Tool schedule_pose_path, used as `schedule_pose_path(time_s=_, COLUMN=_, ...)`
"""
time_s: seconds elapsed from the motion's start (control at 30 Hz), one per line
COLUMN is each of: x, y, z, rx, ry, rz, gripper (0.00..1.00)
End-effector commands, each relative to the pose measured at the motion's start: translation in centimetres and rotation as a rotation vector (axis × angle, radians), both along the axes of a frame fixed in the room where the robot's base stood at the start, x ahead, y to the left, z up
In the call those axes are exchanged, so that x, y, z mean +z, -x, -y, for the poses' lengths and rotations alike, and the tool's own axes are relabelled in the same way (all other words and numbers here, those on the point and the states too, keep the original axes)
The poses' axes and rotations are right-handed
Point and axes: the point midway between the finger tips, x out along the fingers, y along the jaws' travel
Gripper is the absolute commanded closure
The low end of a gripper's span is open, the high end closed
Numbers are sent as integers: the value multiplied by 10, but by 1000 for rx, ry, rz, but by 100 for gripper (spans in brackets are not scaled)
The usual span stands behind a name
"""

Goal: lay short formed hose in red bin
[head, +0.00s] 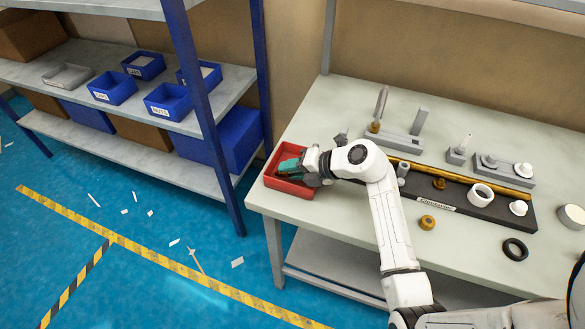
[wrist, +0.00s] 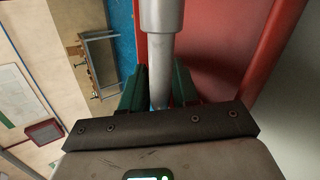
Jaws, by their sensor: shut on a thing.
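The red bin (head: 290,188) sits at the left corner of the workbench. My gripper (head: 289,166) is over the bin, its green fingers low at the bin opening. In the wrist view my gripper (wrist: 159,88) is shut on a grey tube-like piece, the short formed hose (wrist: 160,48), which extends away from the fingers. The red bin's inside (wrist: 205,60) shows behind and to the right of the hose there. In the head view the hose is hidden or too small to make out. I cannot tell whether it touches the bin.
The workbench (head: 365,225) carries a dark fixture strip (head: 465,205) with fittings, a brass ring (head: 427,222) and a black ring (head: 515,249). A shelf with blue bins (head: 113,87) stands at left. Bare bench lies right of the bin.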

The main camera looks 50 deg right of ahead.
Motion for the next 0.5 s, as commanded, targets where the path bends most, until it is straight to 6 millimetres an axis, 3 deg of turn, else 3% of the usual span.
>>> schedule_pose_path(time_s=0.5, x=-10, y=0, z=-1, rx=1, ry=0, rz=-1, gripper=100)
